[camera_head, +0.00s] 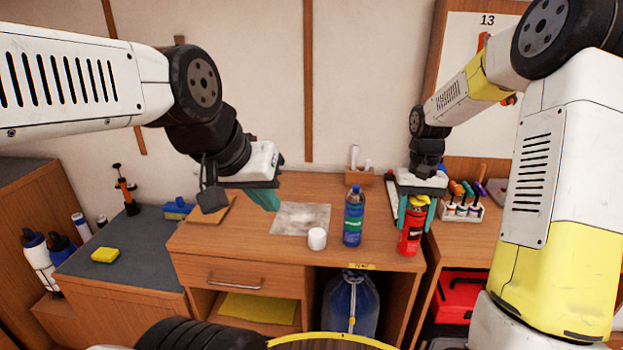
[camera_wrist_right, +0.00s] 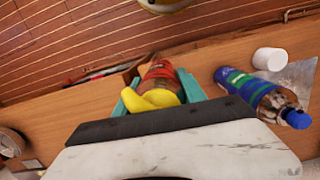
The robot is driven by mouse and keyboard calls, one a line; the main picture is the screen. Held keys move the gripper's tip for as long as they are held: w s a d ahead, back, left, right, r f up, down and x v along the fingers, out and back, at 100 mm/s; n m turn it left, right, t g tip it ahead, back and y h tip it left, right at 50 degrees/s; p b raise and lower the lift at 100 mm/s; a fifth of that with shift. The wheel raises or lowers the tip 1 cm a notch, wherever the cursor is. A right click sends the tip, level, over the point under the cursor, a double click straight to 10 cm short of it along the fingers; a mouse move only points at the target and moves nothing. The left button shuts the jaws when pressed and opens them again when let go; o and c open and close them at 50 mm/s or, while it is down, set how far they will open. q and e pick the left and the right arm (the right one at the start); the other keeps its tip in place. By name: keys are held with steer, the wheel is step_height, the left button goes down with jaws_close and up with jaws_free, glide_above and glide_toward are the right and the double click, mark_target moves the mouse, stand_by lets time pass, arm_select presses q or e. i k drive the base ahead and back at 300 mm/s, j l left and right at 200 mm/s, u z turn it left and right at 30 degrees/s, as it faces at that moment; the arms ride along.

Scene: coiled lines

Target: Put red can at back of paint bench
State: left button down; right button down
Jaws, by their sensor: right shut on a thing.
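The red can (camera_head: 409,240), with a yellow top, is upright at the right front of the wooden paint bench (camera_head: 275,252). I cannot tell whether its base touches the bench top. My right gripper (camera_head: 415,214) comes down from above and is shut on the can, with teal fingers on either side of it. In the right wrist view the can (camera_wrist_right: 160,71) sits between the teal fingers of the gripper (camera_wrist_right: 161,86). My left gripper (camera_head: 263,196) hangs above the left part of the bench, away from the can; its finger gap is not clear.
A blue bottle (camera_head: 353,219) and a white cup (camera_head: 316,239) stand left of the can. A grey sheet (camera_head: 301,218) lies mid-bench. A small wooden holder (camera_head: 360,176) stands at the back edge. A screwdriver rack (camera_head: 462,210) is on the right-hand bench. Bench top between bottle and back right is clear.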

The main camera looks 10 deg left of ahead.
mark_target(302, 180)
steer(key=j+u, duration=0.2)
steer(key=k+j+u, duration=0.2)
steer(key=j, duration=0.15)
steer(key=i+j+u, duration=0.25)
steer(key=i+l+u, duration=0.15)
steer(key=i, duration=0.2)
steer(key=i+l+u, duration=0.1)
steer(key=i+l, duration=0.2)
steer(key=i, duration=0.05)
